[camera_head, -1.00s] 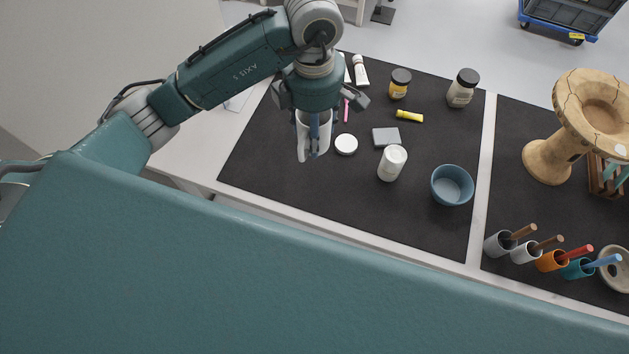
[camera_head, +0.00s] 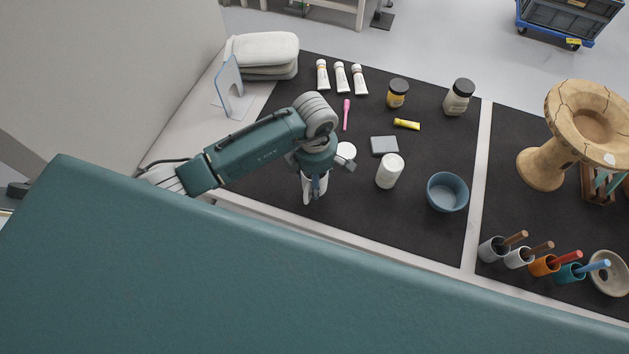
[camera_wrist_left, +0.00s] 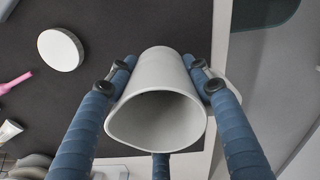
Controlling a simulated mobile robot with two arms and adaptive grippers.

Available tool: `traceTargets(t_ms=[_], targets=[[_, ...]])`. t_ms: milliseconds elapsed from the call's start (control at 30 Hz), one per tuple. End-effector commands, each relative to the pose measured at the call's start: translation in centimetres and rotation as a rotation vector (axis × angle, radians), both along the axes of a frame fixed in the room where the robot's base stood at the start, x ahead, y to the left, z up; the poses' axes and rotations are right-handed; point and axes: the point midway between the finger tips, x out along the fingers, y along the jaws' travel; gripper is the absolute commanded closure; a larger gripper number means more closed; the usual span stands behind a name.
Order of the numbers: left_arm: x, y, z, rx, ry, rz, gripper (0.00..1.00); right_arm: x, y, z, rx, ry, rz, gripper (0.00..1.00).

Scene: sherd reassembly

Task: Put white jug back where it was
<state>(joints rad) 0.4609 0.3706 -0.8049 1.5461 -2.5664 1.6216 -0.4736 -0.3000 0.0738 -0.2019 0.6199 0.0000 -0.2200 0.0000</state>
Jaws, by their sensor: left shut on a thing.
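The white jug (camera_wrist_left: 160,65) is between the blue fingers of my left gripper (camera_wrist_left: 158,90) in the left wrist view, its open mouth facing the camera. The fingers are shut on its sides. In the head view my left gripper (camera_head: 314,190) points down over the dark mat near its front edge, and the jug (camera_head: 307,190) shows only partly under the wrist. I cannot tell whether its base touches the mat. My right gripper is not in view.
A white lid-like disc (camera_wrist_left: 61,49) lies beside the jug. A white canister (camera_head: 390,171), a grey block (camera_head: 384,146) and a blue bowl (camera_head: 447,192) stand to the right. Paint tubes (camera_head: 341,77) and a pink tool (camera_head: 346,114) lie behind. The dark mat (camera_head: 400,230) is clear in front.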

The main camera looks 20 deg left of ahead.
Motion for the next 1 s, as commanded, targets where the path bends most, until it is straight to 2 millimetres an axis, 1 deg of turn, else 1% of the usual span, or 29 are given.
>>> traceTargets(t_ms=[100, 200, 467, 600, 633, 700, 1000], targets=[[-0.1, -0.1, -1.7, -0.001, 0.004, 0.003, 0.85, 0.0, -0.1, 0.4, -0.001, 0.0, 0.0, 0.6], [-0.1, 0.0, -2.5, 0.0, 0.002, 0.001, 0.85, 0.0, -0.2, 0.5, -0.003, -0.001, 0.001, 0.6], [0.0, 0.0, -2.7, -0.001, 0.0, 0.0, 0.85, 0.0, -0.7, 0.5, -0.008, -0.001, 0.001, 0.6], [0.0, 0.0, -3.2, 0.0, 0.0, 0.0, 0.85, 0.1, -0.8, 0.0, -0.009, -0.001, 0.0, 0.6], [0.0, 0.0, -3.1, 0.001, 0.0, 0.0, 0.47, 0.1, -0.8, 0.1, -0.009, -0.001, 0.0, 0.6], [0.0, 0.0, -3.0, 0.001, 0.0, 0.0, 0.33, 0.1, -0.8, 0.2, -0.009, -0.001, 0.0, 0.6], [0.0, 0.0, -2.9, 0.0, 0.001, 0.0, 0.32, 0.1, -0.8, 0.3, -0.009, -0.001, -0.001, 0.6]])
